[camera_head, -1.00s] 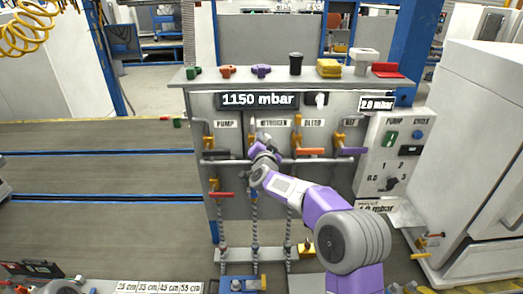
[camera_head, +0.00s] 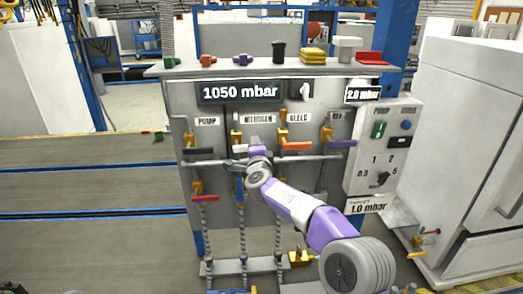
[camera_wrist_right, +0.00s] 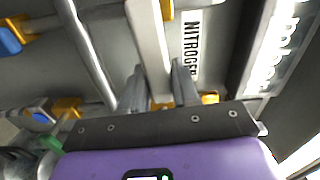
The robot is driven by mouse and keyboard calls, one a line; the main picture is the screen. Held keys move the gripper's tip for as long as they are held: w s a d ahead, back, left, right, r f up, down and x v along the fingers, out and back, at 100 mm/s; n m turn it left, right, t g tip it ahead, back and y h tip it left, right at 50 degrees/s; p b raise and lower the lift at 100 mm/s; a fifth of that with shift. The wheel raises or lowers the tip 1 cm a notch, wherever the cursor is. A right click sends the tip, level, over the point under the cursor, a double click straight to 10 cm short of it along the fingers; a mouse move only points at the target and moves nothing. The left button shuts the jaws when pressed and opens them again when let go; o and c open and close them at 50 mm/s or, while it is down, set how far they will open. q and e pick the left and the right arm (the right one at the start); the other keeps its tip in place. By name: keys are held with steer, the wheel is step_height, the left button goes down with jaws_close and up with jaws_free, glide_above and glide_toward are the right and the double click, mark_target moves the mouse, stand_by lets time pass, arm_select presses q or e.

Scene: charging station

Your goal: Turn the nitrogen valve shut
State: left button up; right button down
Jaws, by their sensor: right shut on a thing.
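The nitrogen valve's yellow body (camera_head: 236,137) shows on the grey panel below the NITROGEN label (camera_head: 257,119), which also shows in the right wrist view (camera_wrist_right: 190,45). My right gripper (camera_head: 254,151) is at this valve and hides part of it. In the right wrist view, the two dark fingers of the right gripper (camera_wrist_right: 158,88) are shut on a pale bar-like valve handle (camera_wrist_right: 148,35). The handle runs parallel to the label. How far the valve is turned is hard to tell. My left gripper is not in view.
The bleed valve's orange-red handle (camera_head: 296,146) and a purple handle (camera_head: 342,143) are close on the right. A horizontal grey pipe (camera_head: 318,158) crosses behind. The display (camera_head: 240,92) reads 1050 mbar. A control box (camera_head: 384,150) and a white cabinet (camera_head: 465,140) stand right.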

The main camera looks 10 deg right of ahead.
steer(key=shift+f+m+b, duration=0.3)
steer(key=shift+m, duration=0.1)
stand_by(0.3)
steer(key=c, duration=0.9)
jaws_free()
steer(key=shift+s+a+b, duration=0.2)
steer(key=shift+s+b, duration=0.05)
steer(key=shift+s, duration=1)
steer(key=shift+s+a+b, duration=0.15)
steer(key=shift+s+b, duration=0.1)
steer(key=shift+s, duration=1.05)
steer(key=shift+s+a+b, duration=0.2)
steer(key=shift+s+b, duration=0.05)
steer(key=shift+s, duration=1)
